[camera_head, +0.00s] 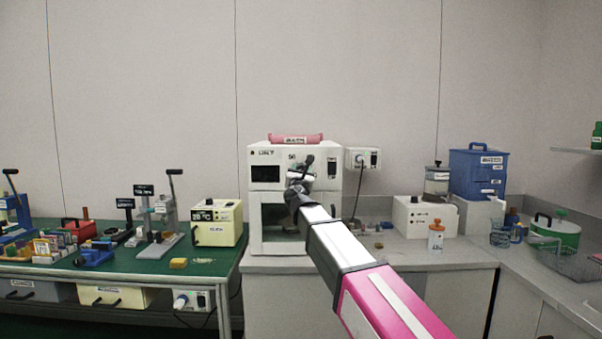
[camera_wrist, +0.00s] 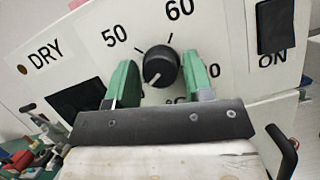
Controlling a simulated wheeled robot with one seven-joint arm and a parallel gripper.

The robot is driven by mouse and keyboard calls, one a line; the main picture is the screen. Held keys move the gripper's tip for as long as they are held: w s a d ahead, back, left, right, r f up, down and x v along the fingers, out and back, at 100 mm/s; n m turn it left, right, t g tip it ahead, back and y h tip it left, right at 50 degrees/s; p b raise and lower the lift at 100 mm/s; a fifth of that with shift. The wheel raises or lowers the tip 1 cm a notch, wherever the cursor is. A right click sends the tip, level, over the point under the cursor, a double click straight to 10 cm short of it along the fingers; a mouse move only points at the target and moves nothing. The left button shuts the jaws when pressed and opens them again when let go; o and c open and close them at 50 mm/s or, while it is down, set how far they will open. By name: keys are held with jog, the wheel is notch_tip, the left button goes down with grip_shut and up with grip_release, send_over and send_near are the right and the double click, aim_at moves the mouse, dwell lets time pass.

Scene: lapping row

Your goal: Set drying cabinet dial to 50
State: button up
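The drying cabinet (camera_head: 258,205) is a white box on the grey counter, with a dark display window at its upper left. Its black round dial (camera_wrist: 159,66) shows in the wrist view, with the printed marks "50" and "60" above it and other marks partly hidden. The dial's white pointer line points to the lower left in the wrist view, away from the "50". My gripper (camera_wrist: 160,72) is open, with one green finger on each side of the dial. A gap shows at the left finger; I cannot tell whether the right finger touches. In the head view my arm hides the dial.
A pink roll (camera_head: 295,139) lies on top of the cabinet. A wall socket box (camera_head: 362,158) with a hanging cord is just right of it. A yellow box (camera_head: 217,222) stands to the left, and a white unit (camera_head: 424,217) to the right. A dark switch (camera_wrist: 276,25) marked "ON" is beside the dial.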

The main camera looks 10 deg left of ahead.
jog(key=c, duration=0.6)
jog(key=shift+o, duration=0.2)
jog(key=shift+m, duration=0.5)
jog(key=shift+a+r+m+g+h, duration=0.1)
jog(key=shift+m+g+h, duration=0.8)
jog(key=shift+m, duration=2.15)
jog(key=shift+r+m+g+h, duration=0.1)
jog(key=shift+m+g+h, duration=0.8)
jog(key=shift+m, duration=2.1)
jog(key=shift+a+m+g+h, duration=0.1)
jog(key=shift+m+g+h, duration=0.3)
jog(key=shift+m+h, duration=1.85)
jog(key=shift+s+m+y, duration=0.1)
jog(key=shift+m+y, duration=0.75)
jog(key=shift+m, duration=0.05)
jog(key=o, duration=0.9)
